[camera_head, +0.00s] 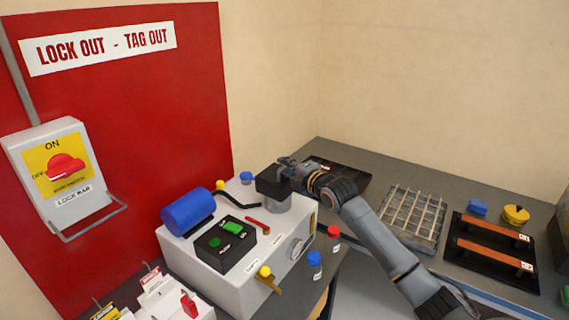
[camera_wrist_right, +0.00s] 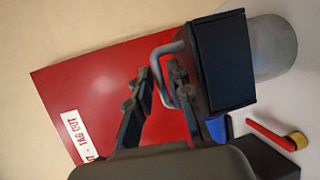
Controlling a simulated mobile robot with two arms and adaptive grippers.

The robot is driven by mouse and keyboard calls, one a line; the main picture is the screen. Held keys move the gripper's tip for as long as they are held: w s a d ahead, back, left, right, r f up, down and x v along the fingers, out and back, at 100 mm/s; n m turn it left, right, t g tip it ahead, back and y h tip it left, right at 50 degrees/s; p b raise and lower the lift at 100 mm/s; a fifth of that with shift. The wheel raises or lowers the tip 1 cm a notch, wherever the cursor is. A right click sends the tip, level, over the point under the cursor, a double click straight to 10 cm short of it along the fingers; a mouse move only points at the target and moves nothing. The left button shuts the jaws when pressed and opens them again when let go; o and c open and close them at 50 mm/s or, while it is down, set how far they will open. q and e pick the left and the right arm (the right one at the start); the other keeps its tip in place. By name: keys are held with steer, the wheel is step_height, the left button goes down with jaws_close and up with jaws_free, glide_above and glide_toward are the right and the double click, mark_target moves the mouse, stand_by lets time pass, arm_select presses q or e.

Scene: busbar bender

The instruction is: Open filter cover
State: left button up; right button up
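The filter cover is likely the black box-shaped cap (camera_head: 272,181) on top of a grey cylinder at the back right of the white machine. In the right wrist view the black cap (camera_wrist_right: 228,62) fills the upper right, with a bent grey metal handle (camera_wrist_right: 157,66) on its side. My right gripper (camera_head: 287,170) is close beside the cap. In the right wrist view its two fingers (camera_wrist_right: 160,74) are apart, with part of the handle between them. Contact with the handle cannot be told. My left gripper is not in view.
The machine carries a blue cylinder (camera_head: 188,211), a button panel (camera_head: 225,243) and a red lever (camera_head: 258,225). A red lockout board (camera_head: 150,110) stands behind left. The grey bench (camera_head: 385,176) on the right holds a wire grid (camera_head: 413,217) and a black tray (camera_head: 490,273) with copper bars.

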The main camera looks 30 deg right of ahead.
steer(key=shift+w+f, duration=0.1)
steer(key=shift+w, duration=0.35)
jaws_close()
steer(key=shift+w, duration=0.1)
